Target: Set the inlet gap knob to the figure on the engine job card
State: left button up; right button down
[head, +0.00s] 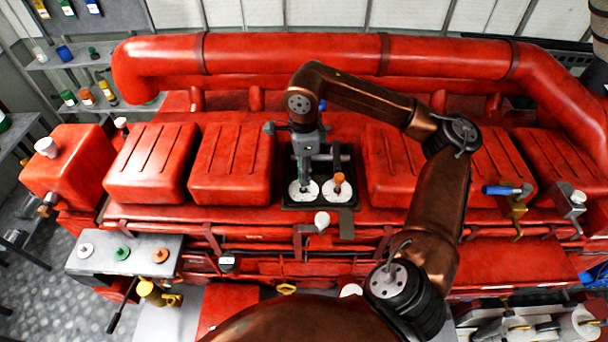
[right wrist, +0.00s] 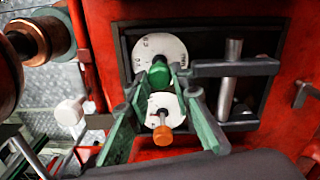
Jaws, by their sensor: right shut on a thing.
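Two white dial plates with dark marks sit in a dark recess in the middle of the red engine. The left dial plate (head: 296,194) carries a green knob (right wrist: 160,77). The right dial plate (head: 331,193) carries an orange knob (head: 338,179), which also shows in the right wrist view (right wrist: 163,135). My right gripper (head: 304,181) is shut on the green knob from above, with its green fingers on either side in the right wrist view (right wrist: 160,84). The dial figures and the knob names are too small to read. I cannot make out a job card. My left gripper is not in view.
A grey upright post (right wrist: 230,75) with a bar stands beside the dials in the recess. Red covers (head: 232,162) flank the recess, and a thick red pipe (head: 290,53) runs behind. A grey ledge (head: 125,254) with coloured round pieces is at the front left.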

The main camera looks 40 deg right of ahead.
jog(key=shift+n, duration=0.4)
jog(key=c, duration=1.7)
grip_release()
jog(key=shift+r, duration=0.1)
notch_tip(320, 180, up, 12)
jog(key=shift+f, duration=0.1)
